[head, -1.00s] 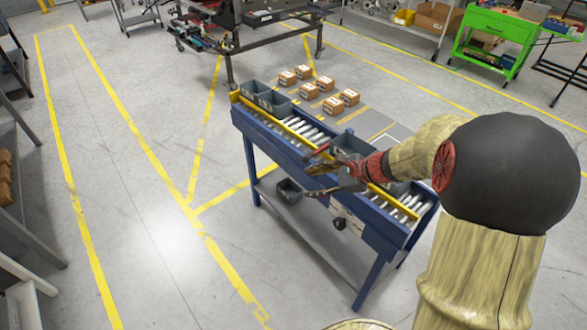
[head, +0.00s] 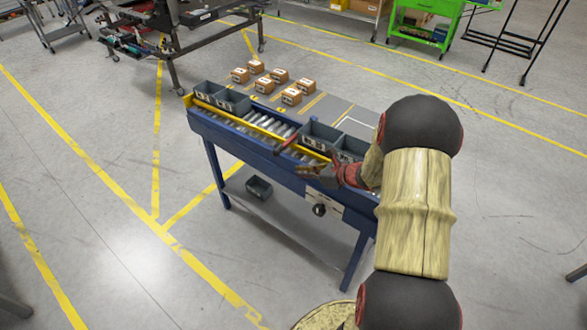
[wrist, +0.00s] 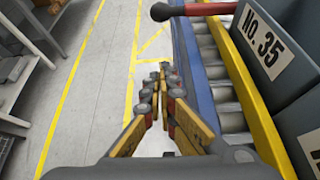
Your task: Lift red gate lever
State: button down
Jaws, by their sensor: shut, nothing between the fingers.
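The red gate lever (head: 287,143) is a short dark red bar at the near side of the blue roller conveyor (head: 262,150). In the wrist view the lever (wrist: 205,9) crosses the top, with a round dark knob at its left end. My gripper (head: 302,170) is beside the conveyor's near rail, close to the lever. In the wrist view the fingers of my gripper (wrist: 162,70) are together and empty, below the lever in the picture and apart from it.
A yellow rail (wrist: 235,60) runs along the rollers. A grey bin marked No. 35 (wrist: 285,75) stands right of the fingers. More grey bins (head: 232,101) sit at the conveyor's far end. Cartons (head: 280,76) lie behind it.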

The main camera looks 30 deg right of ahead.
jog(key=w+a+b, duration=0.2)
jog(key=w+a, duration=0.1)
jog(key=w, duration=0.5)
jog(key=shift+f, duration=0.35)
jog(key=shift+r, duration=0.1)
